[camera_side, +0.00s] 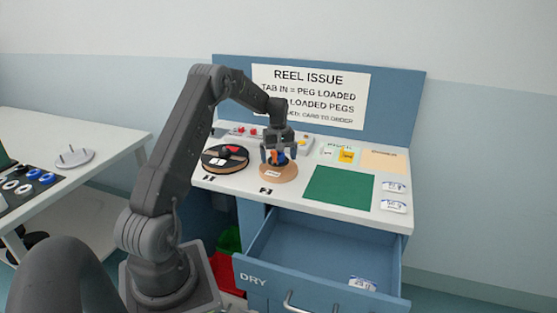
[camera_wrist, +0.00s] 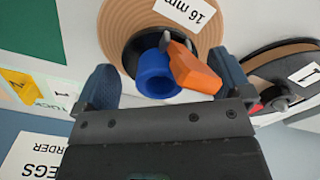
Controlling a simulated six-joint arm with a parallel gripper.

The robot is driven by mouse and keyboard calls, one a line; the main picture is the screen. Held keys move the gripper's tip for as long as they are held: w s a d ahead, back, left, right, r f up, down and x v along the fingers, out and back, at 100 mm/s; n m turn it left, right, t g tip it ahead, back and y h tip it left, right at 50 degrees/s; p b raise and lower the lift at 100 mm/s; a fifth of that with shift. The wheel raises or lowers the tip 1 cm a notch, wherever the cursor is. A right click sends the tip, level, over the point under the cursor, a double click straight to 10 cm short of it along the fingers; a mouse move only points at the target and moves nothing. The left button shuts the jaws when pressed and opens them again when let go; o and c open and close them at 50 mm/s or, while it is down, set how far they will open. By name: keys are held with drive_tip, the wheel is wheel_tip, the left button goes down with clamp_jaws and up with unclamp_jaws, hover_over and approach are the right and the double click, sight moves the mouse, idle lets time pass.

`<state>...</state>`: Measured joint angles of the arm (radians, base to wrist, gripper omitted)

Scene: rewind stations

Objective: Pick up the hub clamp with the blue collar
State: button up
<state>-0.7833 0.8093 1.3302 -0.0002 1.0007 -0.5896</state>
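The hub clamp with the blue collar (camera_wrist: 154,78) stands at the middle of a tan reel (camera_wrist: 122,18) labelled 16 mm. It has an orange lever (camera_wrist: 192,70) and a dark base. In the side view the tan reel (camera_side: 279,173) lies on the desk, and the clamp's orange part (camera_side: 281,158) shows between the fingers. My gripper (camera_wrist: 166,86) is open, with one finger on each side of the clamp; gaps show between the fingers and the collar. In the side view my gripper (camera_side: 275,155) is low over the reel. The clamp's underside is hidden.
A black-rimmed reel (camera_side: 225,158) with a red hub lies left of the tan reel. A green mat (camera_side: 338,188) and white packets (camera_side: 394,187) are to the right. The DRY drawer (camera_side: 330,245) is open below, holding a packet. Blue rings (camera_side: 47,179) lie on the left table.

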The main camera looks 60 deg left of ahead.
drive_tip(key=c, duration=0.8)
drive_tip(key=shift+r, duration=0.15)
drive_tip(key=shift+c, duration=0.2)
